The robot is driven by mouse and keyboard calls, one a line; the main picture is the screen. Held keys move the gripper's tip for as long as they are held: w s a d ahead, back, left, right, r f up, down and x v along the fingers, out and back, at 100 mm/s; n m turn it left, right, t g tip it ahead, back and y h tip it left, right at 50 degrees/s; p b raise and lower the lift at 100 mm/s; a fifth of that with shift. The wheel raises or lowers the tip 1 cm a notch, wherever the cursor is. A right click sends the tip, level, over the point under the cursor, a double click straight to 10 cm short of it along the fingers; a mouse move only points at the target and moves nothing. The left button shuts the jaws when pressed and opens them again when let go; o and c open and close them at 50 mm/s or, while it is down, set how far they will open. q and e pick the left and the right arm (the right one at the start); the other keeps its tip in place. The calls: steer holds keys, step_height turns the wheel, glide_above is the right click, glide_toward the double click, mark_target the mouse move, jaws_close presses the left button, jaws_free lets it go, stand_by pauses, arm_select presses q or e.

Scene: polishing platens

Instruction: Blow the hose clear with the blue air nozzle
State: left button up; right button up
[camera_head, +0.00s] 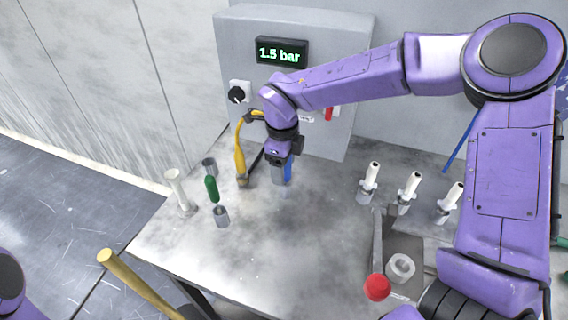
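The blue air nozzle (289,172) shows as a blue upright piece at the middle of the bench, partly hidden by my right gripper (280,174). My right gripper points down right at it; the fingers are largely hidden, so I cannot tell whether they are closed on it. A yellow hose (240,155) hangs from the grey cabinet, just left of the gripper. A green nozzle (211,188) stands further left. My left gripper is out of view; only a purple part of that arm shows at the lower left edge.
The grey cabinet (235,50) at the back has a display reading 1.5 bar (282,53), a black knob (237,94) and a red lever (329,113). Several white-topped pieces stand on the bench (265,255). A red-knobbed lever (377,287) is at front right. The bench middle is clear.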

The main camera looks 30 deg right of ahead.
steer(key=r, duration=1.1)
steer(key=shift+s+a+b, duration=0.1)
steer(key=shift+a+b, duration=0.1)
steer(key=shift+b, duration=0.2)
